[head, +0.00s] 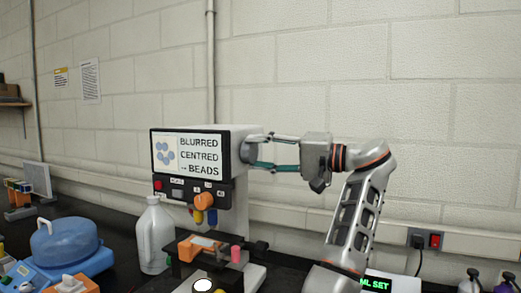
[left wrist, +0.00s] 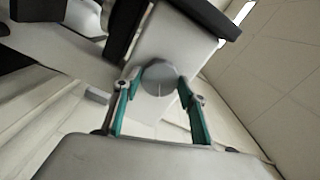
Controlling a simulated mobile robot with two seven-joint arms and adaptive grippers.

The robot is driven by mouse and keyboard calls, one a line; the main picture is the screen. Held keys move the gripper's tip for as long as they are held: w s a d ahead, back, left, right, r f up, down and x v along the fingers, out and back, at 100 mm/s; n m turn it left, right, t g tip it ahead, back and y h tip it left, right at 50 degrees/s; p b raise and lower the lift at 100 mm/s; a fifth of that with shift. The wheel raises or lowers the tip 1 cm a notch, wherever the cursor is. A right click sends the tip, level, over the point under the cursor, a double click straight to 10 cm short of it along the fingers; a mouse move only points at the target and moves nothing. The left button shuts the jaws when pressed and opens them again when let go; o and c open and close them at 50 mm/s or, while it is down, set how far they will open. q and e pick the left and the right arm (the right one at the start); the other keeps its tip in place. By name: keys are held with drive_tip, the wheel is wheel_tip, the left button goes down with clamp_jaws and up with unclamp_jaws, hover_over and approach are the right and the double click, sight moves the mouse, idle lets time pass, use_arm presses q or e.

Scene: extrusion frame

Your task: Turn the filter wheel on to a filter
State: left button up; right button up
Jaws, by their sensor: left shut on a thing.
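The microscope has a screen (head: 188,153) reading "BLURRED CENTRED -- BEADS", with a picture of blue round blobs beside the words. A round grey filter wheel (head: 249,153) sits on the right side of the screen housing. It also shows in the left wrist view (left wrist: 160,78), with a fine line on its face. My left gripper (head: 257,151) reaches it from the right, its two teal-and-grey fingers shut on opposite sides of the wheel's rim. The wheel's markings are too small to read. My right gripper is in neither view.
Below the screen are small buttons, an orange knob (head: 204,201) and coloured objectives over a stage with an orange-and-white slide. A white bottle (head: 154,236) stands left of it, and a blue lidded machine (head: 66,243) farther left. A block wall is close behind.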

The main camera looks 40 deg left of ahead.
use_arm(q)
drive_tip(key=m, duration=0.5)
drive_tip(key=shift+r+m+p, duration=0.1)
drive_tip(key=shift+m+p, duration=0.2)
idle(0.4)
drive_tip(key=o, duration=1.1)
drive_tip(key=shift+c, duration=0.2)
